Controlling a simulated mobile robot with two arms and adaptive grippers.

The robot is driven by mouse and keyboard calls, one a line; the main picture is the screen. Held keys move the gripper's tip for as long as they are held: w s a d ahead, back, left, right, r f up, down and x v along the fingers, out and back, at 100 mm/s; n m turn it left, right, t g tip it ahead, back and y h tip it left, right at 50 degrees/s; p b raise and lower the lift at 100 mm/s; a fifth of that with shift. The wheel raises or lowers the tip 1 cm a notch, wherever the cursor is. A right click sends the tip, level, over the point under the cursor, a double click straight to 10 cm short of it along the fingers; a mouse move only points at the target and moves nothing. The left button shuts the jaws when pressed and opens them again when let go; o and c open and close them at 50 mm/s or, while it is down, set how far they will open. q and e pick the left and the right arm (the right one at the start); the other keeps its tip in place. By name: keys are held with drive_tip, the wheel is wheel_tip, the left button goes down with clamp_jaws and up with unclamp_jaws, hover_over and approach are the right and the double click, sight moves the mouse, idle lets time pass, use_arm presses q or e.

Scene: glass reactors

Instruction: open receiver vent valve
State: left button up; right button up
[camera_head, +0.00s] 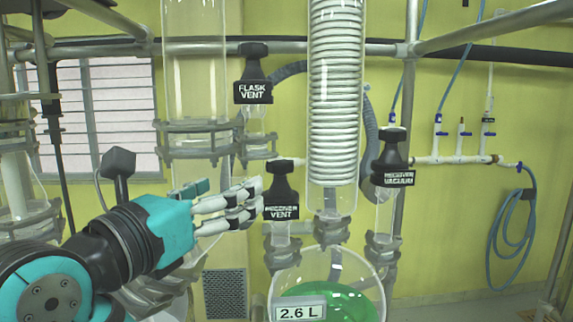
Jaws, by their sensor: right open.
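The receiver vent valve (281,192) has a black handle with a white "RECEIVER VENT" label and sits on a glass neck above the receiver flask (335,268).
The flask vent valve (253,80) is above, and the receiver vacuum valve (393,158) is to the right. A glass coil condenser (335,90) stands between them. The flask holds green liquid beside a "2.6 L" sign (299,312). Metal frame bars cross above.

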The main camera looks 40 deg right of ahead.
sight(273, 170)
drive_tip(key=shift+y, duration=0.4)
drive_tip(key=p+x, duration=0.7)
drive_tip(key=x, duration=0.8)
drive_tip(key=shift+w+d+r, duration=0.1)
drive_tip(key=shift+w+d, duration=0.2)
drive_tip(key=shift+d, duration=0.05)
drive_tip(key=shift+w+d+p, duration=0.25)
drive_tip(key=shift+d+p, duration=0.1)
drive_tip(key=shift+d, duration=0.1)
